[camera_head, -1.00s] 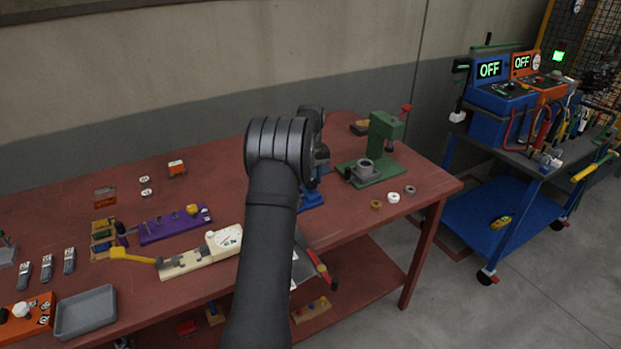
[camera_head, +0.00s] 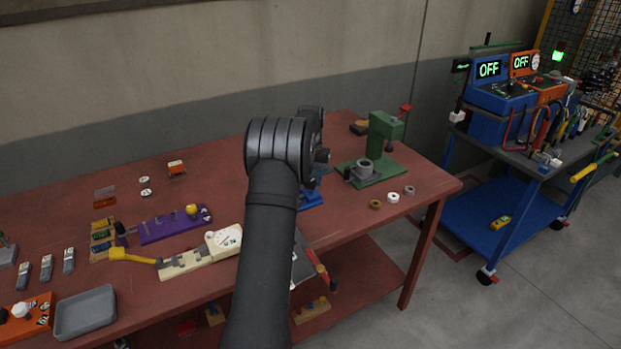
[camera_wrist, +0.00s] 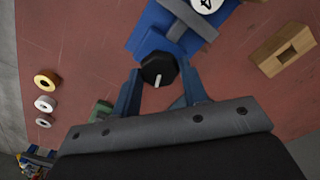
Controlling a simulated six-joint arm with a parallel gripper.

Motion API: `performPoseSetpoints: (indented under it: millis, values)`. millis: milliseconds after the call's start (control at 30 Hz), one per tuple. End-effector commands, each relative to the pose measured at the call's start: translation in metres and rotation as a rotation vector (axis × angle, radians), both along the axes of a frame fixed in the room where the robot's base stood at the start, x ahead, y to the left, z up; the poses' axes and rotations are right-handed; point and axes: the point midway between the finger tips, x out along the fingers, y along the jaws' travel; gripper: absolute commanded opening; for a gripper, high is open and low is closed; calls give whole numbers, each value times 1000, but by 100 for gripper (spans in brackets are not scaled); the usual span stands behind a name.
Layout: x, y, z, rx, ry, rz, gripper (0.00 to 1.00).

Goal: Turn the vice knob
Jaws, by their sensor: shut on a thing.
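The blue vice (camera_wrist: 151,38) shows at the top of the wrist view, with a grey jaw bar (camera_wrist: 188,18) across it. Its black knob (camera_wrist: 158,66) faces the camera and has a white mark toward the bottom of the picture. My gripper (camera_wrist: 160,72) has its two blue fingers on either side of the knob, shut on it. In the head view only a part of the blue vice (camera_head: 312,199) shows beside my arm. My arm hides the knob and the fingers there.
A green press (camera_head: 378,150) stands to the right of the vice, with several small rings (camera_head: 393,197) in front of it. A cream gauge fixture (camera_head: 200,257) and a purple block (camera_head: 172,226) lie to the left. A wooden block (camera_wrist: 284,50) lies beside the vice in the wrist view.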

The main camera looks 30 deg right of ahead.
Motion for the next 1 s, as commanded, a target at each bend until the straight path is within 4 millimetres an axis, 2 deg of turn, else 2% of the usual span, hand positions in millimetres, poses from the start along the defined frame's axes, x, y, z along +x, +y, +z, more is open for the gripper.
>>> performPoseSetpoints:
  millis: [867, 900, 1000]
  values:
    - [0, -1, 1, -2, -2, 0, 17]
    - [0, -1, 1, -2, -2, 0, 46]
    - [0, -1, 1, -1, -2, 0, 61]
